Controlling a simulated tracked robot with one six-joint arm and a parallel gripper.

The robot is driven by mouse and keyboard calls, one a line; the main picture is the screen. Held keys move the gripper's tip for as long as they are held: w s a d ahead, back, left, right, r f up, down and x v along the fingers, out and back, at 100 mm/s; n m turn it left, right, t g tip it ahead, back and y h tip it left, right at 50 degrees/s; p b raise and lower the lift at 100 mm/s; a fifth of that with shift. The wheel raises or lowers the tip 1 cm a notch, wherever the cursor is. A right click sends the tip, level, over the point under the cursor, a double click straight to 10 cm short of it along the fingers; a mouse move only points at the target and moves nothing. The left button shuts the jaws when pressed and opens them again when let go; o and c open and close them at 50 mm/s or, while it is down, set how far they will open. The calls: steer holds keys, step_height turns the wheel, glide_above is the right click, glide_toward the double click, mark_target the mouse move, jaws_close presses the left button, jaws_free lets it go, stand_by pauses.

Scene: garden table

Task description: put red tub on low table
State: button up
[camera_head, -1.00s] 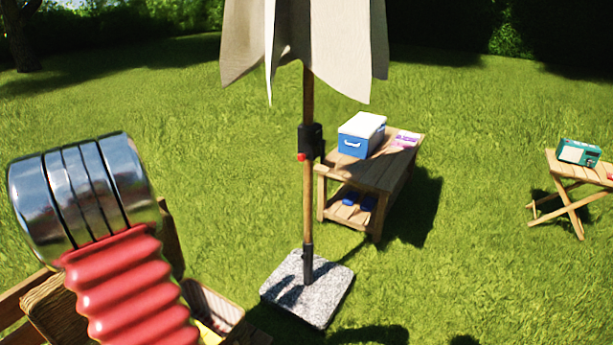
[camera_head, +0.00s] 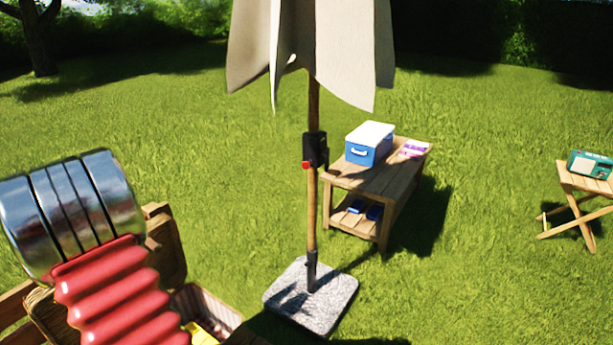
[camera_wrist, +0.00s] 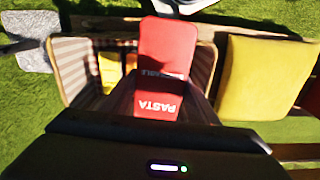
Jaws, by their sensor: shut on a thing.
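The red tub (camera_wrist: 166,48) is in the wrist view, with white lettering reading "PASTA" on its near part. My gripper (camera_wrist: 160,108) is shut on it, with dark fingers along its sides. The tub is over or in front of a lined basket; the gap between them is hard to judge. In the head view my gripper and the tub do not show. A slatted wooden table (camera_head: 385,185) with a lower shelf stands right of the parasol. A small folding table (camera_head: 583,186) stands at the right edge. I cannot tell which is the low table.
A blue cooler (camera_head: 369,145) and a pink item (camera_head: 415,149) occupy the slatted table. A radio (camera_head: 590,165) is on the folding table. The parasol pole (camera_head: 312,205) rises from a stone base (camera_head: 312,297).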

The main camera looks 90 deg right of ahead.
steer(key=w+a+n, duration=0.2)
steer(key=w+a, duration=0.4)
steer(key=a, duration=0.4)
steer(key=w+a+f+n, duration=0.1)
steer(key=w+a+n, duration=0.1)
steer(key=w+a, duration=0.4)
steer(key=w+a+f+n, duration=0.1)
steer(key=w+a+n, duration=0.2)
steer(key=a, duration=1.1)
steer(key=w, duration=0.3)
steer(key=shift+f, duration=0.1)
